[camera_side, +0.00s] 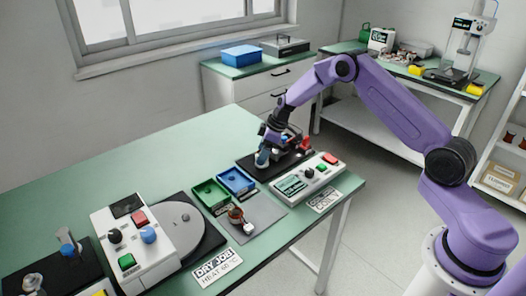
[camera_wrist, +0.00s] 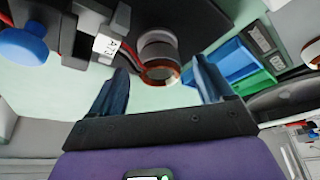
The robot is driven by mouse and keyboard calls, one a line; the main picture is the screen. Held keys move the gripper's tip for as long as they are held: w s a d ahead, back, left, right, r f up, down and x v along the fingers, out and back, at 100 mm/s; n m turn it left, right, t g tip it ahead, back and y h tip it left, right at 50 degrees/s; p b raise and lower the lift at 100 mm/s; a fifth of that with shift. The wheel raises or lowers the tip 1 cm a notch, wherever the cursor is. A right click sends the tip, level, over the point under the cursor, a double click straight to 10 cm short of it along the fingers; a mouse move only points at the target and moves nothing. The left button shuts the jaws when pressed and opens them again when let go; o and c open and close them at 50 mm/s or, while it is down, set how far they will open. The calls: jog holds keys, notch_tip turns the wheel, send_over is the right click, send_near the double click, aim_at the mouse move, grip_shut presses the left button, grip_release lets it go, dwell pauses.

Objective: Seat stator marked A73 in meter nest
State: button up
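My gripper (camera_side: 263,150) is over the black fixture (camera_side: 262,172) beside the meter (camera_side: 310,178). In the wrist view, its two blue fingers (camera_wrist: 160,66) are spread. A stator with a copper winding and a grey round part (camera_wrist: 158,50) shows between and beyond the fingertips, with visible gaps on both sides. Dark red leads run from it to a grey clamp block. A white tag (camera_wrist: 107,46) there is too blurred to read. Whether the stator sits fully in the nest cannot be told. Another copper-wound stator (camera_side: 237,214) lies on the grey mat.
A green bin (camera_side: 210,194) and a blue bin (camera_side: 236,181) stand left of the fixture. A grey turntable (camera_side: 178,226) and a white control box (camera_side: 130,240) are further left. A blue knob (camera_wrist: 22,47) shows in the wrist view. The back left of the bench is clear.

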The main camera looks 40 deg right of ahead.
jog(key=v, duration=1.7)
jog(key=shift+r, duration=0.2)
jog(key=shift+s, duration=0.15)
jog(key=s+a+r+n+g, duration=0.1)
jog(key=s+a+r, duration=0.1)
jog(key=s+a, duration=0.65)
jog(key=s+a+r+n+g, duration=0.1)
jog(key=s+a+r, duration=0.1)
jog(key=s+a, duration=0.7)
jog(key=s+d+h, duration=0.1)
jog(key=s+d, duration=0.1)
jog(key=s, duration=1.1)
jog(key=s+d+n+h, duration=0.1)
jog(key=s+d, duration=0.1)
jog(key=s, duration=1)
jog(key=shift+s+d+g+h, duration=0.4)
